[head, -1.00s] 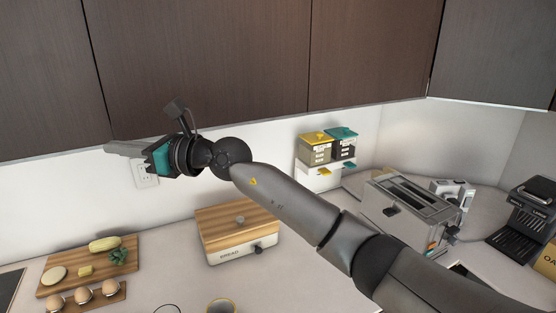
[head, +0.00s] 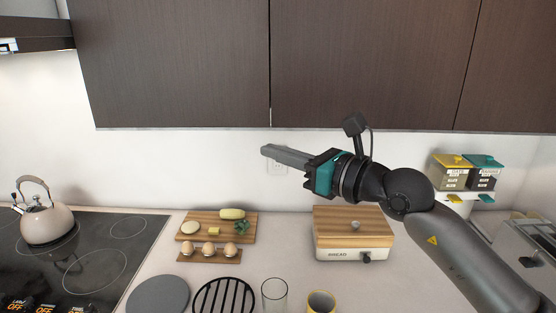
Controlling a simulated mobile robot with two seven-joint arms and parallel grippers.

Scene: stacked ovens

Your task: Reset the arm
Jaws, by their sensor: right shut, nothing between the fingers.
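My right arm comes in from the lower right. Its gripper (head: 284,156) is shut and empty, pointing left in the air in front of the white wall and its outlet. It is below the dark upper cabinets (head: 365,60) and above the counter, touching nothing that I can see. My left gripper does not show in the head view.
A bread box (head: 352,241) and a cutting board (head: 207,225) with food stand on the counter. A kettle (head: 44,220) is on the stove (head: 95,252) at left. A glass (head: 274,295), a yellow-rimmed cup (head: 321,302) and a round black rack (head: 224,297) are in front.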

